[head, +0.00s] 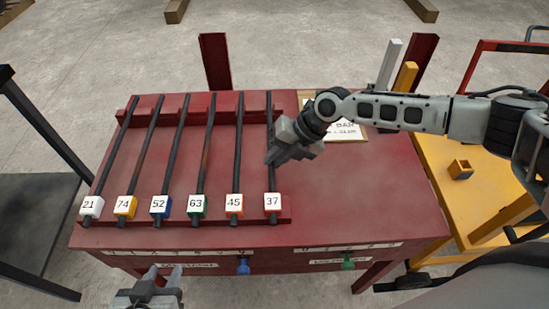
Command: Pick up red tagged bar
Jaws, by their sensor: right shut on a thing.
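Several dark bars lie side by side on a red rack (285,213) on the red table, each with a numbered tag at its near end. The rightmost bar (271,180) carries the tag 37 (272,202); its face is white and its side colour is hard to tell against the red rack. My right gripper (272,160) is shut on this bar near its middle, and hides part of it. The bar still appears to lie along the rack. My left gripper (164,270) is open and empty at the bottom, in front of the table.
Other tags are white 21 (91,207), yellow 74 (125,206), blue 52 (160,206), green 63 (197,206) and orange 45 (234,205). The table's right side (380,200) is clear. A labelled board (345,132) lies behind my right arm; a yellow cart (440,165) stands right.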

